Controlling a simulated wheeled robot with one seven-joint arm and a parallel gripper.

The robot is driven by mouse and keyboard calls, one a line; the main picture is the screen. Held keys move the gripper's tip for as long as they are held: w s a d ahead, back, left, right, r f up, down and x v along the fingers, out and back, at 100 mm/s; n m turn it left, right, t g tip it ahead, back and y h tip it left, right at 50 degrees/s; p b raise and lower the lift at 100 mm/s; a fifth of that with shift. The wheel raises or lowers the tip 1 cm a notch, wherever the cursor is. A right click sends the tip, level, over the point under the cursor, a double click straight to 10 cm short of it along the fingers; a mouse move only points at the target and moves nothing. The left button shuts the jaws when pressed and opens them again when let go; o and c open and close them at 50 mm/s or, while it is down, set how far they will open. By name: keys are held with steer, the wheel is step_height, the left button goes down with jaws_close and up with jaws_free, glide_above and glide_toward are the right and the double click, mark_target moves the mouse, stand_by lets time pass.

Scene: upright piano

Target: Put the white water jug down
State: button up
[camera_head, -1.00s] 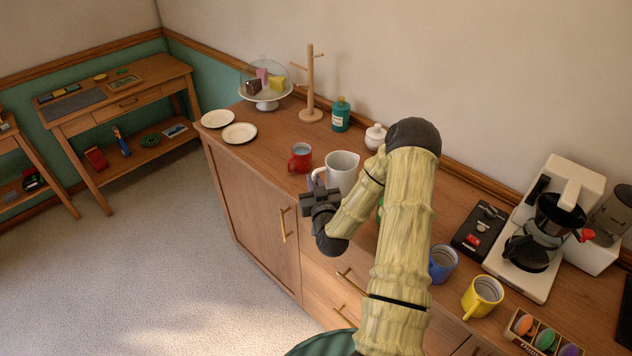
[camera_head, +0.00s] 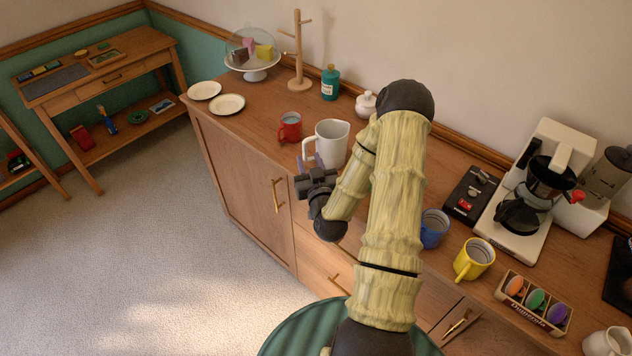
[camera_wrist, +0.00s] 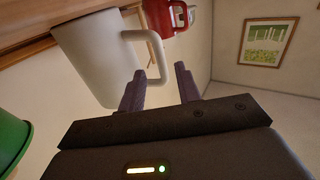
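The white water jug (camera_head: 332,142) stands upright on the wooden sideboard, its handle facing my gripper. My gripper (camera_head: 312,162) is at the front edge of the sideboard, just by the handle. In the wrist view, the jug (camera_wrist: 95,60) fills the upper left. The two fingers of my gripper (camera_wrist: 160,75) are spread apart there, with the end of the handle near the gap between their tips. The fingers do not close on it. Whether a finger touches the handle cannot be told.
A red mug (camera_head: 290,127) stands left of the jug, and a white lidded pot (camera_head: 366,104) behind it. A blue mug (camera_head: 434,229), a yellow mug (camera_head: 474,260) and a coffee maker (camera_head: 535,200) are to the right. Open floor (camera_head: 190,270) lies in front.

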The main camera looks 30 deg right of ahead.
steer(key=p+v, duration=0.4)
steer(key=v, duration=0.3)
stand_by(0.6)
steer(key=w+a+n+g+y, duration=0.2)
steer(key=a+n+g+y, duration=0.45)
steer(key=a, duration=0.25)
steer(key=s+a+r+m+g+h, duration=0.1)
steer(key=s+a+r+m+g, duration=0.1)
steer(key=s+r+g, duration=0.2)
steer(key=s+a+r+m+g+h, duration=0.1)
steer(key=s+a+r+g, duration=0.1)
steer(key=s+r+g, duration=0.2)
steer(key=s+r, duration=0.3)
steer(key=s, duration=0.3)
steer(key=shift+s+a+m, duration=0.3)
steer(key=shift+m, duration=0.05)
